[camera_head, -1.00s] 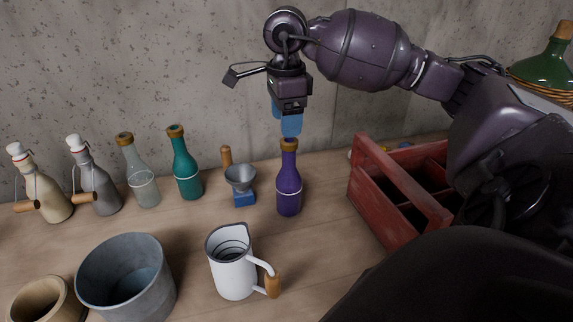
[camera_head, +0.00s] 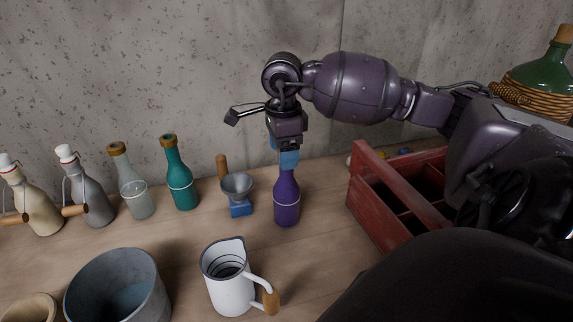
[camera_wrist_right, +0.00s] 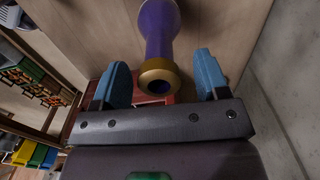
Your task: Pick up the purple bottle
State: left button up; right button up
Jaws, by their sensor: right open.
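The purple bottle (camera_head: 287,203) stands upright on the wooden table, left of the red crate. My right gripper (camera_head: 287,160) is directly above it, pointing down, with its blue fingers at the height of the bottle's neck. In the right wrist view, the bottle (camera_wrist_right: 158,30) shows its gold-coloured mouth between the two blue fingers of my open gripper (camera_wrist_right: 160,80), with a gap on each side. In the head view the fingers hide the bottle's top. My left gripper is not in view.
A red wooden crate (camera_head: 377,213) stands close to the right. A blue-based funnel tool (camera_head: 237,190) and a teal bottle (camera_head: 179,180) stand to the left. A white jug (camera_head: 228,280) is in front, beside a grey bucket (camera_head: 112,290). A concrete wall (camera_head: 150,70) is behind.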

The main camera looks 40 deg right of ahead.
aim_at(286, 188)
jog(key=shift+s+f, duration=0.1)
jog(key=shift+f, duration=1.7)
grip_shut()
